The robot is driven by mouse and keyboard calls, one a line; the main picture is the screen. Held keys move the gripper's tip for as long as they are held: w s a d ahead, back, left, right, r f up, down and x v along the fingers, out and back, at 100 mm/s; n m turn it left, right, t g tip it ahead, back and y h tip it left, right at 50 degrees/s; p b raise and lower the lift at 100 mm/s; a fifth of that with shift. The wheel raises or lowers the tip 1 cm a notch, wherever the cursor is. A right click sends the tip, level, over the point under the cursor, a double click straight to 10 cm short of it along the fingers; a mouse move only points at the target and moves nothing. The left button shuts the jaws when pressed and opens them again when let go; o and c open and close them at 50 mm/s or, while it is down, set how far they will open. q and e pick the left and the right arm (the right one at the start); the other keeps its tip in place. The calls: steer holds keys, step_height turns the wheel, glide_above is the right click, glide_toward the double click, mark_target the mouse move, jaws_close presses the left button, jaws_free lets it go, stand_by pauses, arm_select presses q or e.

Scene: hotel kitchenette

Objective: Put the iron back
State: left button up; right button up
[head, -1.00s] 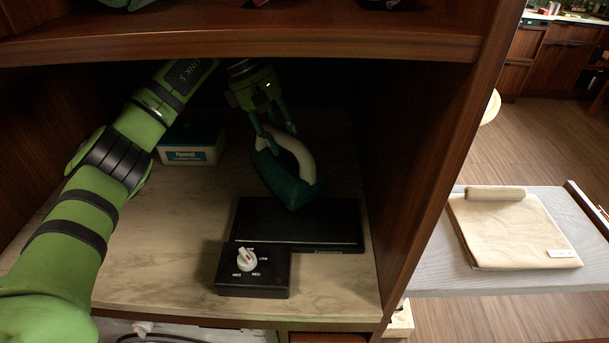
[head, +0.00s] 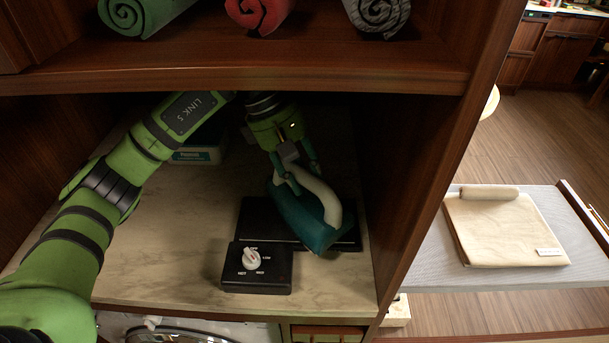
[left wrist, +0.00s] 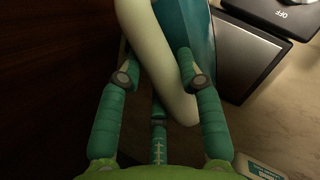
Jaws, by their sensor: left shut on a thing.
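The iron (head: 310,222) has a teal body and a cream handle (head: 318,190). My left gripper (head: 300,178) is shut on the handle, inside the cabinet niche. The iron is tilted and hides part of a flat black plate (head: 253,220) in the head view; I cannot tell whether they touch. In the left wrist view, the handle (left wrist: 165,70) lies between the fingers of my left gripper (left wrist: 158,58), and the plate (left wrist: 245,55) is to the right of the iron. A black control box (head: 255,275) with a white dial adjoins the plate's front left. My right gripper is not in view.
A white and teal box (head: 200,152) stands at the niche's back left. The cabinet's side wall (head: 420,180) is close on the right, and a shelf (head: 250,82) with rolled towels is above. The left part of the marble counter (head: 165,240) is clear.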

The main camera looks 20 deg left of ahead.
arm_select(q)
steer(key=shift+s+d+r, duration=0.2)
steer(key=shift+s+d, duration=0.05)
steer(key=shift+s, duration=0.1)
steer(key=shift+f+p, duration=0.45)
steer(key=shift+f, duration=0.05)
steer(key=shift+w+f, duration=0.1)
steer(key=shift+f, duration=0.25)
steer(key=shift+f, duration=0.1)
steer(key=o, duration=0.6)
steer(key=shift+f, duration=0.15)
steer(key=o, duration=0.4)
